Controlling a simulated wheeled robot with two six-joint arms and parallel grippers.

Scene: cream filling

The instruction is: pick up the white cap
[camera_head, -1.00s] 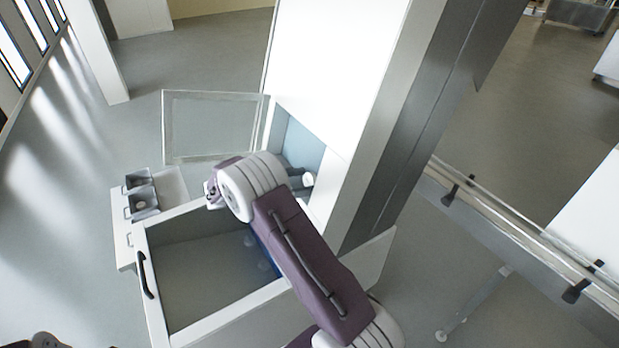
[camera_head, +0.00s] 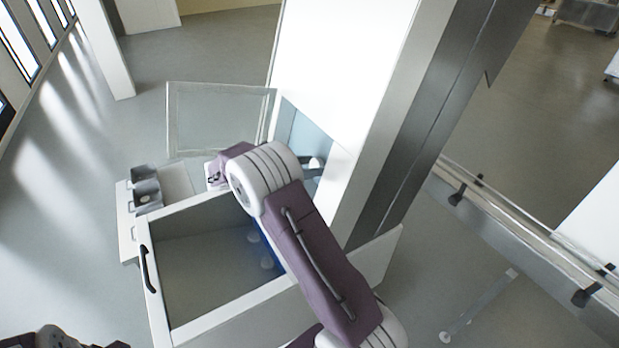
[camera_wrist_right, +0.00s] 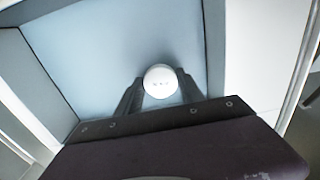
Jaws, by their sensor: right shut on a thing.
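In the head view the cap (camera_head: 317,163) shows as a small white spot beside my right gripper (camera_head: 308,170), at the opening in the white machine. My right wrist partly hides the fingers there. Only a dark part of my left arm shows at the bottom left edge; its gripper is not seen.
The white machine housing (camera_head: 330,70) rises close behind the right gripper. An open clear door (camera_head: 218,84) stands left of the opening. Below is a white-framed compartment (camera_head: 215,318) with a black handle (camera_head: 149,268). Two small metal bins (camera_head: 147,187) sit at left.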

